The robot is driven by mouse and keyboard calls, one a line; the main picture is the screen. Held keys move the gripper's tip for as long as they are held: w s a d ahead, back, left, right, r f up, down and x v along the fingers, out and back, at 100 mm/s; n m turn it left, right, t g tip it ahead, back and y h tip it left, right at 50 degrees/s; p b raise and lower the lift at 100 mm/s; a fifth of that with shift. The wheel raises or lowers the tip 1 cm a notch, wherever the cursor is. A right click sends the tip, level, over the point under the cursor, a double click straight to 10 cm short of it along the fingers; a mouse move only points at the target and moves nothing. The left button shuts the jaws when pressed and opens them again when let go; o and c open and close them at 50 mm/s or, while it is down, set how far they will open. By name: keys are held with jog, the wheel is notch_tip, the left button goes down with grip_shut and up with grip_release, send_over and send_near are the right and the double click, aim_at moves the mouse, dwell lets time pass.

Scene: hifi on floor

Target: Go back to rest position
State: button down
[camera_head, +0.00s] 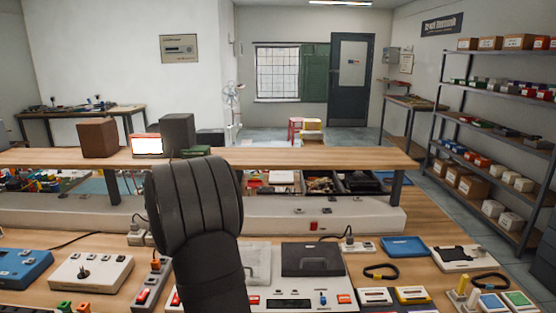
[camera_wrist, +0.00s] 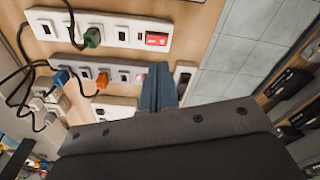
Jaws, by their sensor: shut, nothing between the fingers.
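My gripper (camera_wrist: 159,88) shows in the wrist view as two blue-grey fingers held together, with nothing between them. It points toward a wooden surface with white power strips, and the fingertips overlap the lower strip (camera_wrist: 118,75) in the picture. I cannot tell whether they touch it. In the head view my dark arm rises in the front middle over the workbench (camera_head: 380,225), and its bulk hides part of the bench and shelf. My gripper's fingers are not visible there.
A raised wooden shelf (camera_head: 300,157) crosses the bench, carrying a brown box (camera_head: 97,138) and a dark box (camera_head: 177,133). A grey-lidded device (camera_head: 312,259), a white joystick box (camera_head: 90,272) and a blue tray (camera_head: 404,247) lie on the bench. Plugged cables (camera_wrist: 72,25) hang near the strips.

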jog(key=d+r+m+y, duration=0.2)
jog(key=d+r, duration=0.6)
jog(key=r, duration=0.4)
jog(key=shift+w+m+y, duration=0.3)
jog(key=shift+m+y, duration=0.1)
jog(key=shift+m, duration=0.5)
jog(key=shift+d, duration=0.1)
jog(key=c, duration=1.9)
grip_release()
jog(key=o, duration=1.8)
jog(key=shift+m+y, duration=0.4)
jog(key=a+f, duration=0.1)
jog(key=a, duration=0.3)
jog(key=a+f, duration=0.1)
jog(key=a, duration=0.2)
jog(key=a+f, duration=0.2)
jog(key=a, duration=0.2)
jog(key=shift+s+a, duration=0.2)
jog(key=shift+a, duration=0.15)
jog(key=shift+c, duration=0.2)
jog(key=shift+o, duration=0.7)
jog(key=x, duration=0.9)
jog(key=shift+a+f, duration=0.25)
jog(key=shift+f, duration=0.1)
jog(key=shift+w, duration=0.1)
jog(key=v, duration=1)
